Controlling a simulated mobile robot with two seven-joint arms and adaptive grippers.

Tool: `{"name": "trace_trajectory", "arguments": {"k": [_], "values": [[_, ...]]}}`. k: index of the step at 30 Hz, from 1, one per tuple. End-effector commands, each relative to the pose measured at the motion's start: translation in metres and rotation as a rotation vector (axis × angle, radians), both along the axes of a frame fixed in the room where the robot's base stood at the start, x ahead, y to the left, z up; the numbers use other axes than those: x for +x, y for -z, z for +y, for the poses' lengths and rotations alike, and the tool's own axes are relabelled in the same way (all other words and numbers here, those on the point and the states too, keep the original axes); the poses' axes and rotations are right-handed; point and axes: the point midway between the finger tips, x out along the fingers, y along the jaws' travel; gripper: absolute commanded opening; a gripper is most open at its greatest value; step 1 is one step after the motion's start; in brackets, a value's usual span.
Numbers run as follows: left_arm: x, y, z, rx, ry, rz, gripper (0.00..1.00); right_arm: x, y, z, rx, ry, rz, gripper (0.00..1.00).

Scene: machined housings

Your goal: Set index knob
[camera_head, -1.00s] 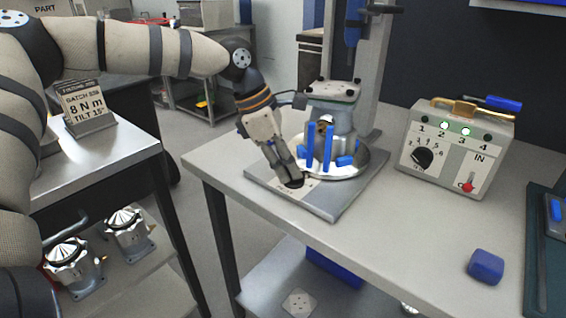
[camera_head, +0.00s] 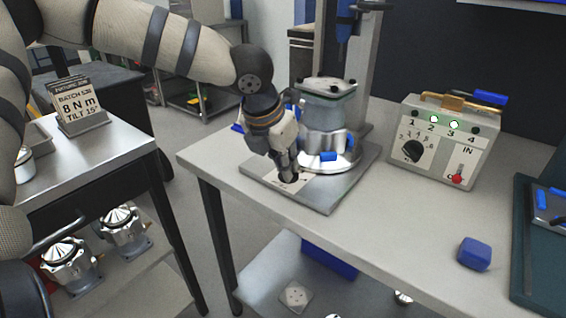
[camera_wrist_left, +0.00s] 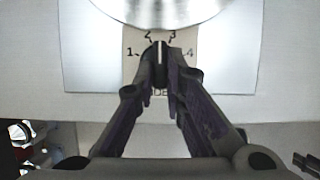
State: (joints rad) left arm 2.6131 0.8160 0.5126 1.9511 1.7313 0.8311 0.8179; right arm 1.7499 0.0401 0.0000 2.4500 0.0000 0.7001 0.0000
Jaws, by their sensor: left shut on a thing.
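The index knob (camera_wrist_left: 160,48) is a small dark knob with a pale line on it, in front of a plate label (camera_wrist_left: 132,68) marked 1 to 4. In the left wrist view the line points up between 2 and 3. My left gripper (camera_head: 291,179) is shut on the knob from above; the fingers (camera_wrist_left: 161,75) cover most of it. In the head view the knob is hidden by the fingers. Behind it a silver round table (camera_head: 345,166) carries a grey housing (camera_head: 325,120) with blue parts low on its front. My right gripper is out of view.
A control box (camera_head: 444,140) with a black dial, a red-tipped switch and lamps 2 and 3 lit stands to the right. A blue block (camera_head: 474,253) lies near the front edge. A sign (camera_head: 79,103) reading 8 N m, TILT 15° stands on the left bench.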

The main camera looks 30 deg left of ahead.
Motion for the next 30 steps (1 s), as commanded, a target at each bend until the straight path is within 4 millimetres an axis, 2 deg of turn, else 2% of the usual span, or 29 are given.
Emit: {"name": "trace_trajectory", "arguments": {"k": [6,15,30], "values": [[0.0001,0.0004,-0.0027,0.002,-0.163,0.001,0.0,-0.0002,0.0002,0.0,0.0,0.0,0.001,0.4],[0.0003,0.0007,-0.0044,0.0,-0.317,0.001,0.0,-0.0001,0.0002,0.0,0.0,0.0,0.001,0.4],[0.0004,0.001,-0.0052,-0.002,-0.378,0.002,0.0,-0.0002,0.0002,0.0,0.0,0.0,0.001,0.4]]}}
